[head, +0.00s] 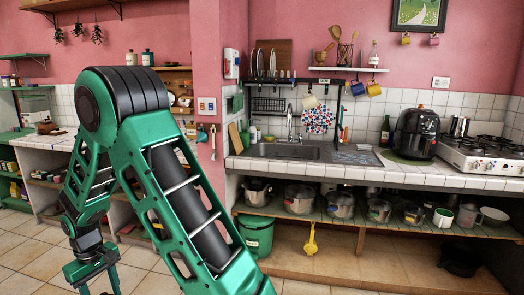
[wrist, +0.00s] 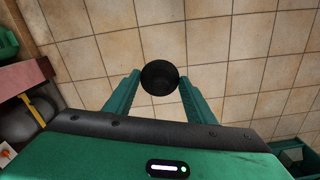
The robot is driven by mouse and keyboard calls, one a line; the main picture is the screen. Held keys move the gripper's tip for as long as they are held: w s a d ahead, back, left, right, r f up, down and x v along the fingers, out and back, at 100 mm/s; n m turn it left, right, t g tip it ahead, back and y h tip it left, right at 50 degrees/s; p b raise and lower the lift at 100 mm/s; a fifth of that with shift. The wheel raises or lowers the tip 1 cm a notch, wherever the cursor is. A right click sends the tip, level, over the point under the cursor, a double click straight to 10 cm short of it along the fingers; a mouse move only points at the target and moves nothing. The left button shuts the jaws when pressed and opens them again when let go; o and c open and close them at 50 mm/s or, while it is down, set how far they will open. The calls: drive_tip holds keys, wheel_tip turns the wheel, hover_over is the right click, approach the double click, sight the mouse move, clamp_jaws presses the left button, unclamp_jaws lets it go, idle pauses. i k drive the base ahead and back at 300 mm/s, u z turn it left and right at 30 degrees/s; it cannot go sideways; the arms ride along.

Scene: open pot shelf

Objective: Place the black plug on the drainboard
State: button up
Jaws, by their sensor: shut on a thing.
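The black plug (wrist: 160,77) is a round dark piece between the fingertips of my gripper (wrist: 158,84) in the wrist view. My gripper is shut on it and holds it above the tiled floor. In the head view my arm reaches down at the left, and the gripper end (head: 92,270) is at the bottom edge; the plug cannot be made out there. The drainboard (head: 358,156) is the ribbed metal area right of the sink (head: 283,150) on the counter, far from my gripper.
An air fryer (head: 413,133) and a stove (head: 485,152) stand right of the drainboard. A dish rack (head: 268,104) hangs above the sink. Pots (head: 300,198) fill the shelf under the counter. A green bucket (head: 257,234) stands below. Tiled floor lies open in front.

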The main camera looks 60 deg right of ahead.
sight(349, 148)
drive_tip(key=z, duration=0.2)
drive_tip(key=k, duration=0.3)
drive_tip(key=z, duration=1.1)
